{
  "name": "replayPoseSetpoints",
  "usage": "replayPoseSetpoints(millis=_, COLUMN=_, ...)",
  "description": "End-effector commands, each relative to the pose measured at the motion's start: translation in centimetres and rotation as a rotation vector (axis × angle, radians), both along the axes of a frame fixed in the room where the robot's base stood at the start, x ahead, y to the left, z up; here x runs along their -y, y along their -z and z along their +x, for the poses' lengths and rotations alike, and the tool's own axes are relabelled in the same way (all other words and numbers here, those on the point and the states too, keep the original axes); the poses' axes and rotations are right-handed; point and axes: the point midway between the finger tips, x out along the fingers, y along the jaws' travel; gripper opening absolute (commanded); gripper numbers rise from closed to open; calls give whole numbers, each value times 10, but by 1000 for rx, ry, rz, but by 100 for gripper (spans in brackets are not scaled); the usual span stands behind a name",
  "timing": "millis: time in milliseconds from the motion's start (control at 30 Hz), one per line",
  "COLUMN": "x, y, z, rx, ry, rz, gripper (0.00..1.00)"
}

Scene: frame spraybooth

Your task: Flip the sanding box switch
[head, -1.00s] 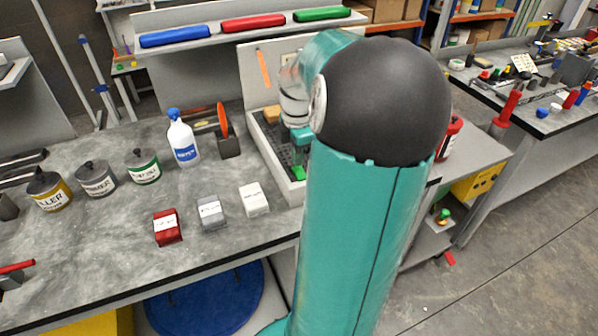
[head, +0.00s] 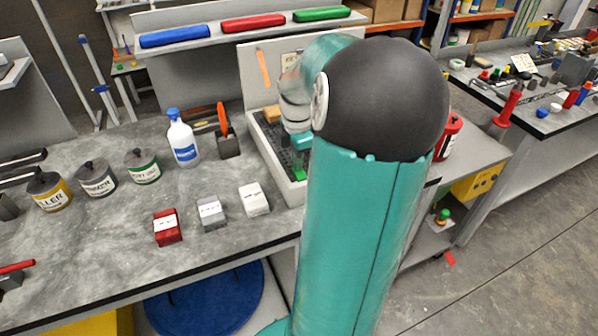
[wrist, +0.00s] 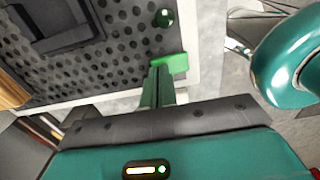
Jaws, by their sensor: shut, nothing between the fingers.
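The sanding box (head: 266,160) stands at the right end of the bench, a pale-walled box with a dark perforated floor. That floor (wrist: 110,55) fills the upper left of the wrist view. A bright green piece, seemingly the switch (head: 299,173), sits at the box's near right rim; it also shows in the wrist view (wrist: 174,62). My gripper (head: 300,158) is shut and empty, with its fingertips (wrist: 157,72) at or just above the green piece. I cannot tell whether they touch. My arm hides the box's right side in the head view.
A dark green ball (wrist: 165,18) sits by the box's inner edge. A red can (head: 448,137) stands right of my arm.

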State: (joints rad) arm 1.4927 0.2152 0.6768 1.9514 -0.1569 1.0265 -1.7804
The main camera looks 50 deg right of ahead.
Motion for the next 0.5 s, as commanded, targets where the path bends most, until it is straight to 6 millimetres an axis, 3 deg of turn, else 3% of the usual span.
replayPoseSetpoints(millis=300, x=0, y=5, z=0, rx=-2, ry=0, rz=1, gripper=0)
replayPoseSetpoints(millis=500, x=0, y=-2, z=0, rx=0, ry=1, rz=-1, gripper=0)
